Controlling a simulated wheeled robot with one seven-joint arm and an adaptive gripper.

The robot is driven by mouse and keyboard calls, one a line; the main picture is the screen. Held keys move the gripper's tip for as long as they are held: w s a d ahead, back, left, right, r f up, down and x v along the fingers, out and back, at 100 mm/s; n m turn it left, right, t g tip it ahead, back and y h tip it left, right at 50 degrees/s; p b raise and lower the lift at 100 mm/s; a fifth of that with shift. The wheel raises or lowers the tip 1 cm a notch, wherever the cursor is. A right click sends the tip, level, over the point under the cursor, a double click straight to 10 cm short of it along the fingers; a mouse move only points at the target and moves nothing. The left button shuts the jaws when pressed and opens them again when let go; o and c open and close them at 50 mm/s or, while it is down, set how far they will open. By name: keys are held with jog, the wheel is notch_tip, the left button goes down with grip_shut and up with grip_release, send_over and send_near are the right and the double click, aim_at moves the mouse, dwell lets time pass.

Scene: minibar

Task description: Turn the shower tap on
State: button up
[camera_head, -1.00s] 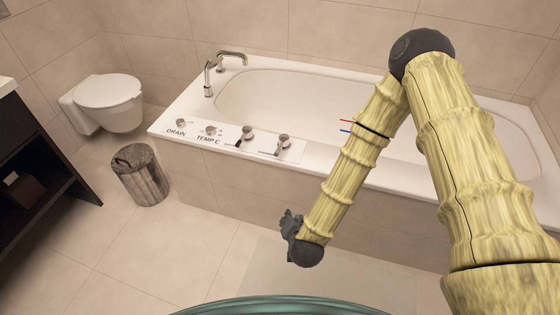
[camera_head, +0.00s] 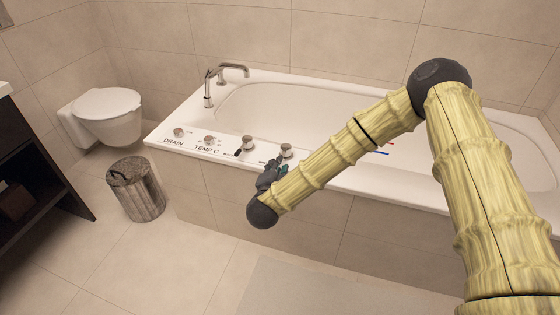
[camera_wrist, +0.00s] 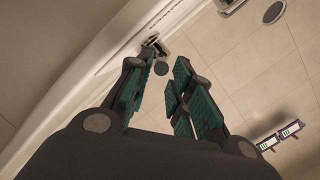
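The tub's front rim carries a white control panel (camera_head: 222,150) marked DRAIN and TEMP C. On it stand a left lever knob (camera_head: 247,145), a right lever knob (camera_head: 286,150) and two smaller round knobs to their left. I cannot tell which one is the shower tap. My gripper (camera_head: 274,168) is in front of the panel, just below and left of the right lever knob; contact cannot be told. In the wrist view my gripper (camera_wrist: 158,80) has its green-padded fingers apart, with nothing seen held. A small dark fitting (camera_wrist: 152,45) shows beyond the fingertips.
The white bathtub (camera_head: 330,92) fills the back, with a spout (camera_head: 210,85) at its left end. A bin (camera_head: 137,188) and toilet (camera_head: 105,112) are at left, beside a dark shelf (camera_head: 30,165).

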jog(key=shift+x, duration=2.65)
grip_shut()
